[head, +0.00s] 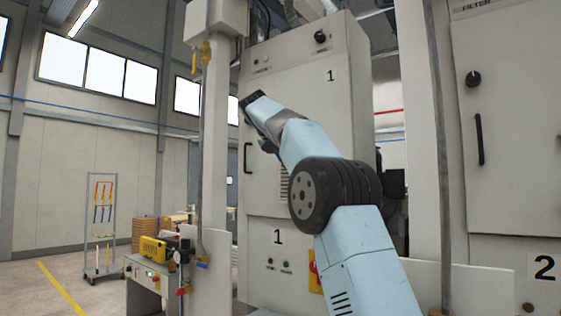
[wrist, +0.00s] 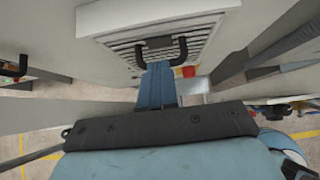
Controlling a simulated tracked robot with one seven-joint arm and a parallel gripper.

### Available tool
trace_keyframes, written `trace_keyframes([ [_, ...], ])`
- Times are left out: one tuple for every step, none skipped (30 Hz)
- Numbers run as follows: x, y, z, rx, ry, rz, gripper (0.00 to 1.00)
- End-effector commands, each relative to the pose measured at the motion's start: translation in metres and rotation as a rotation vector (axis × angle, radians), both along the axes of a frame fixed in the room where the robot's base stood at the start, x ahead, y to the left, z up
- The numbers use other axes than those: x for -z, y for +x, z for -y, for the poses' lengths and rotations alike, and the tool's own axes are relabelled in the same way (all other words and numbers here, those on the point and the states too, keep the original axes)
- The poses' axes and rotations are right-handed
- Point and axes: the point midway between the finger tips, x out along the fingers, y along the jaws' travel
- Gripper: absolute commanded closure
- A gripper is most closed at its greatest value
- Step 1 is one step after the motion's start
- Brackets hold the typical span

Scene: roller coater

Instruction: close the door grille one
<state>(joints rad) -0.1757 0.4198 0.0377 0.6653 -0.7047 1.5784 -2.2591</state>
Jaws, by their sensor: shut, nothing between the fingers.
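Door grille one is part of the pale grey cabinet marked 1 (head: 330,76). In the head view its slatted grille (head: 285,190) shows only partly, behind my arm. A black handle (head: 248,158) stands upright at the left edge of the panel. In the wrist view the slatted grille (wrist: 120,38) fills the top middle in a white frame. My gripper (wrist: 158,45) is shut and empty in front of the slats. A curved black handle-like shape (wrist: 181,48) shows on both sides of its tip; contact cannot be told. Whether the door stands ajar is unclear.
A post (head: 213,130) stands left of the cabinet. A second cabinet (head: 510,120), marked 2, stands at right. A low machine panel with a yellow box (head: 152,249) and a wheeled rack (head: 103,230) stand at left. The floor by the rack is clear.

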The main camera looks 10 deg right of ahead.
Motion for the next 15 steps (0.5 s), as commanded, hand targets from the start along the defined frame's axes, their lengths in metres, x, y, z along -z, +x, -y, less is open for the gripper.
trace_keyframes([
  [0.0, 0.0, 0.001, 0.001, 0.0, 0.0, 1.0],
  [0.0, 0.0, 0.001, 0.001, 0.0, 0.0, 1.0],
  [0.0, 0.0, 0.002, 0.003, 0.0, 0.0, 1.0],
  [0.0, 0.0, 0.002, 0.003, 0.0, 0.0, 1.0],
  [0.0, 0.0, 0.002, 0.003, 0.0, 0.0, 1.0],
  [0.0, 0.0, 0.002, 0.003, 0.0, 0.0, 1.0],
  [0.0, 0.0, 0.002, 0.003, 0.0, 0.0, 1.0],
  [-0.001, 0.0, 0.002, 0.003, 0.0, 0.0, 1.0],
  [-0.002, -0.001, 0.001, 0.003, 0.0, 0.0, 1.0],
  [-0.003, -0.002, 0.0, 0.002, 0.0, 0.001, 1.0],
  [-0.004, -0.003, -0.002, 0.002, 0.0, 0.001, 1.0],
  [-0.007, -0.004, -0.004, 0.002, 0.0, 0.001, 1.0],
  [-0.01, -0.006, -0.006, 0.001, -0.001, 0.002, 1.0],
  [-0.013, -0.008, -0.008, 0.002, 0.0, 0.001, 1.0],
  [-0.017, -0.011, -0.012, 0.001, -0.001, 0.002, 1.0],
])
